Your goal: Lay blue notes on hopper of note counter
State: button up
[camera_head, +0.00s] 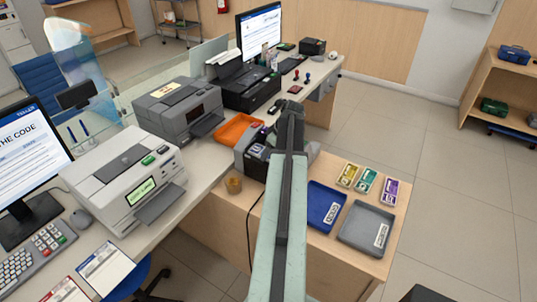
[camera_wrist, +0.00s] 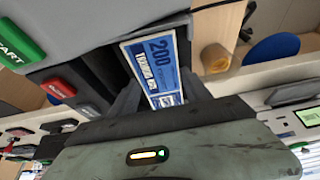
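The blue notes (camera_wrist: 155,65), a strapped-looking bundle marked 200, lie between the dark fingers of my gripper (camera_wrist: 165,94) in the wrist view. The fingers overlap the bundle's side edges and look shut on it. A dark grey machine with a green START button (camera_wrist: 18,42) and a red button (camera_wrist: 58,88), seemingly the note counter (camera_wrist: 92,62), stands close beside the notes. Whether the notes touch its hopper I cannot tell. In the head view the dark machine (camera_head: 243,160) is partly hidden by my arm, and my fingertips are not clear.
An orange tray (camera_head: 236,130) and a tan cup (camera_head: 234,185) are near the machine. A blue tray (camera_head: 325,206), a grey tray (camera_head: 352,232) and yellow (camera_head: 347,175), green (camera_head: 367,181) and purple notes (camera_head: 391,189) lie on the lower wooden surface. A white machine (camera_head: 120,175) stands at left.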

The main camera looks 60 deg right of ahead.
jog(key=shift+o, duration=1)
jog(key=shift+r, duration=0.15)
jog(key=shift+s+r+p, duration=0.1)
jog(key=shift+r+p, duration=0.25)
jog(key=shift+p, duration=0.15)
jog(key=p+v, duration=1)
jog(key=v, duration=0.1)
jog(key=shift+r, duration=0.2)
